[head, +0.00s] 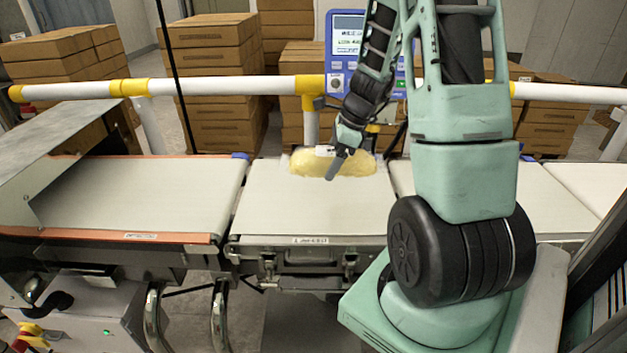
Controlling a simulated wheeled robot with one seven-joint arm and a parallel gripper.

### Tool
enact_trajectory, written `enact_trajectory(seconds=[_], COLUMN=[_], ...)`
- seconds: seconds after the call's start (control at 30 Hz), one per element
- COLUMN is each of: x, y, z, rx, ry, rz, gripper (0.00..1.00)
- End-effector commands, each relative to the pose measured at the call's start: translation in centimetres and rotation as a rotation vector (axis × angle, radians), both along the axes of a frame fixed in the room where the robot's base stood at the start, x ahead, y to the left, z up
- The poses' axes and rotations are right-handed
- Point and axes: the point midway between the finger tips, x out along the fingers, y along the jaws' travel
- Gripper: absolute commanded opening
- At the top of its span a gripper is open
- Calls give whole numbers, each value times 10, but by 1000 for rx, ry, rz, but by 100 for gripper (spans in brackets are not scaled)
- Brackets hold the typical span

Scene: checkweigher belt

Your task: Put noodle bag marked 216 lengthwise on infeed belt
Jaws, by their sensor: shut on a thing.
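A pale yellow noodle bag (305,164) with a small white label is at the far edge of the middle belt (300,205). Its long side runs left to right in the picture. The number on its label is too small to read. My gripper (335,168) is shut on the bag near its middle, with a dark finger in front of it. I cannot tell whether the bag touches the belt surface. The left belt (140,195), with orange edges, is empty; which belt is the infeed is not marked legibly.
A white and yellow guard rail (240,86) runs behind the belts. A blue display unit (347,45) stands behind the bag. Stacks of brown cartons (208,60) fill the back. A metal cover (70,140) spans the left belt's far left end.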

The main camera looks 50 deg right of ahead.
Motion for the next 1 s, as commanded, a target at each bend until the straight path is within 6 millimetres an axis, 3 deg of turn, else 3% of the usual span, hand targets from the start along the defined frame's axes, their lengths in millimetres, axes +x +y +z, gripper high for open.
enact_trajectory(seconds=[0.33,0.57,0.8,1.0], x=[-1,0,0,0], y=[0,0,0,0], z=[-53,-69,-98,-99], rx=[3,1,2,0], ry=[3,1,0,0], rz=[-2,-1,-1,1], gripper=[39,39,39,39])
